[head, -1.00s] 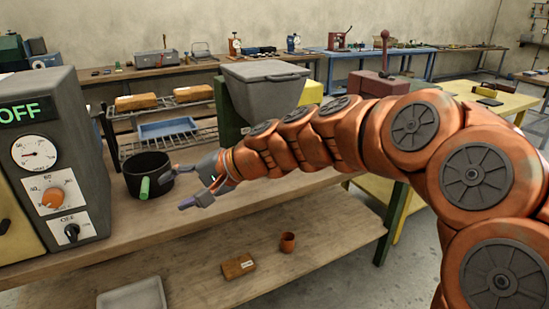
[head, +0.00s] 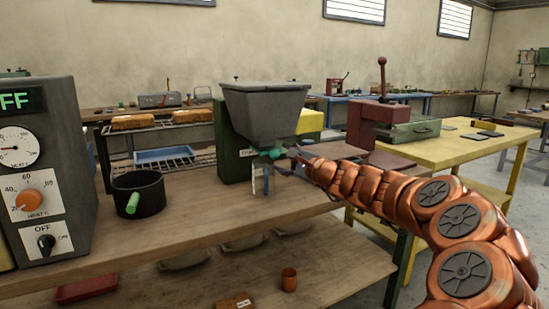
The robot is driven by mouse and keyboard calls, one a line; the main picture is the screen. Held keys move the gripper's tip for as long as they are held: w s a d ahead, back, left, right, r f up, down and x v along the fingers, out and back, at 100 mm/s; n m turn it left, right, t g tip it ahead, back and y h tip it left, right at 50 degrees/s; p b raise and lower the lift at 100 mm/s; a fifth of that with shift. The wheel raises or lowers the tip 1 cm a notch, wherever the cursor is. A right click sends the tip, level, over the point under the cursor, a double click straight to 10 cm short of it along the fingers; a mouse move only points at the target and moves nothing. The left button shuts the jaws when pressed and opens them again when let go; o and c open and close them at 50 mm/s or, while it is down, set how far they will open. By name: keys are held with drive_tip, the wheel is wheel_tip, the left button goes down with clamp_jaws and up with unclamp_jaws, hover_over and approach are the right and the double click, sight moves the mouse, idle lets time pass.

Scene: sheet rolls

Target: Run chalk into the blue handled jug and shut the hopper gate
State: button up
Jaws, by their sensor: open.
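The grey hopper (head: 264,112) stands on a green body (head: 231,150) on the wooden bench. A small green part (head: 264,152), perhaps its gate, shows under it; its position is unclear. My gripper (head: 271,168) is open just below the hopper, at the green part. I cannot tell whether it touches anything. No blue-handled jug is clear. A black pot (head: 150,196) with a green handle (head: 133,204) stands left of the hopper. No chalk is visible.
A grey control box (head: 55,130) with dials stands at the bench's left. A wire rack (head: 180,160) behind the pot holds tan blocks. Below are an orange cup (head: 289,279) and several trays. A yellow table (head: 455,152) stands right, bearing a red press (head: 375,122).

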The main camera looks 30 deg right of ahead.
sight(278, 155)
drive_tip(key=shift+w+a, duration=0.15)
drive_tip(key=shift+w, duration=1.05)
drive_tip(key=shift+w+a, duration=0.15)
drive_tip(key=shift+w, duration=1)
drive_tip(key=shift+c, duration=0.2)
drive_tip(key=shift+r, duration=0.1)
clamp_jaws()
